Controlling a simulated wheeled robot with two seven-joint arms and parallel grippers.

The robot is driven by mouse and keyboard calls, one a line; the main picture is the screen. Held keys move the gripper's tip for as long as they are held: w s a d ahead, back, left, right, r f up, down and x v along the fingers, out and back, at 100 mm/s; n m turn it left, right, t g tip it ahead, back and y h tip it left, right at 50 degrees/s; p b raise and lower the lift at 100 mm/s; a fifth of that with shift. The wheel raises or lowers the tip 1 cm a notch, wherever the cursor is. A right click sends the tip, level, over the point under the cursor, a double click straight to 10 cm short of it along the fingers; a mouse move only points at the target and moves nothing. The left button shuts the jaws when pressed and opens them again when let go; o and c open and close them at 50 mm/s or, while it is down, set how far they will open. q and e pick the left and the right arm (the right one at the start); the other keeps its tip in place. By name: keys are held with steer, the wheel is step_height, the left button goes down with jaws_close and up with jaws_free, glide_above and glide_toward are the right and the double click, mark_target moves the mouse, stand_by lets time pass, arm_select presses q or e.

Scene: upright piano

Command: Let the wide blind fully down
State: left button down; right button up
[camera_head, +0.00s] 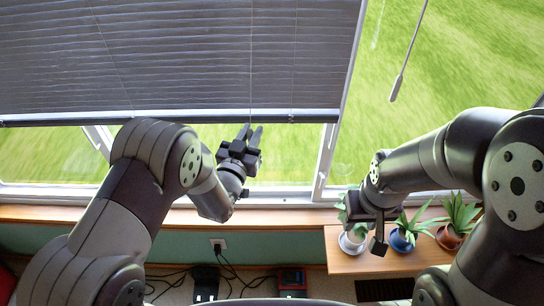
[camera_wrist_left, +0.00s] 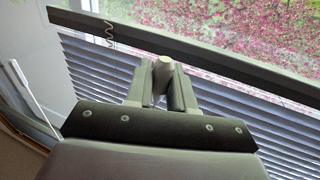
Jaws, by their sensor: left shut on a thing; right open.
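The wide blind (camera_head: 180,55) is a grey slatted blind at the upper left in the head view. Its bottom rail (camera_head: 290,117) hangs above the sill, with a strip of bare window beneath. My left gripper (camera_head: 249,133) is at the rail's right half. In the left wrist view, the left gripper (camera_wrist_left: 162,88) is shut on a small pale rounded knob (camera_wrist_left: 163,68), with blind slats (camera_wrist_left: 225,115) behind it. I cannot tell how the knob joins the blind. My right gripper (camera_head: 365,232) is open, pointing down by the plants; its fingertips are partly hidden.
A wooden shelf (camera_head: 345,262) at right holds potted plants, including one in a blue pot (camera_head: 402,240). A wand (camera_head: 395,88) hangs before the right window. The windowsill (camera_head: 285,217) runs below the blind. Cables and dark boxes (camera_head: 206,282) lie low in the middle.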

arm_select(q)
step_height(320, 180, up, 9)
steer(key=p, duration=0.6)
steer(key=shift+f, duration=0.2)
step_height(320, 180, up, 9)
steer(key=p, duration=0.5)
steer(key=shift+p, duration=0.4)
step_height(320, 180, up, 9)
steer(key=p, duration=0.5)
